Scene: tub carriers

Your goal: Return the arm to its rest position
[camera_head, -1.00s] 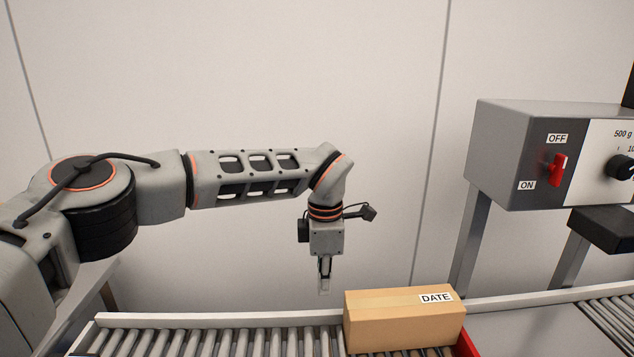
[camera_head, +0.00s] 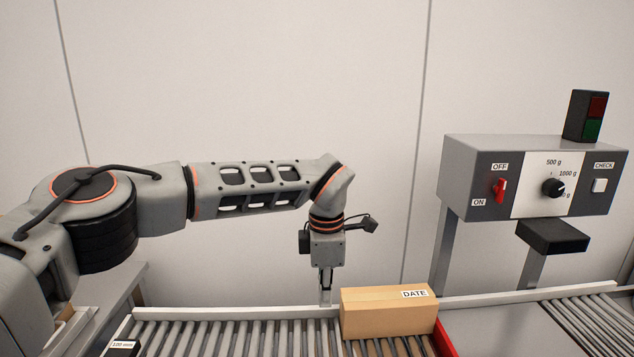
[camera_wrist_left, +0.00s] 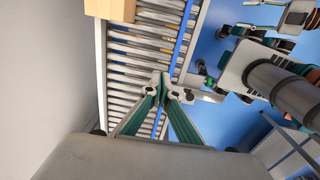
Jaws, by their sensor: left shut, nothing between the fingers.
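My left arm reaches in from the left in the head view. My left gripper (camera_head: 325,284) points down, shut and empty, just left of and behind the cardboard box. It is apart from the box and over the far rail of the conveyor. In the left wrist view the fingertips (camera_wrist_left: 171,88) meet with nothing between them, above the rollers. My right gripper is not in the head view.
A cardboard box (camera_head: 385,318) labelled DATE sits on the roller conveyor (camera_head: 240,335), beside a red piece (camera_head: 442,340). A control box (camera_head: 470,175) with a red switch (camera_head: 499,189) stands on legs at right. The wall behind is bare.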

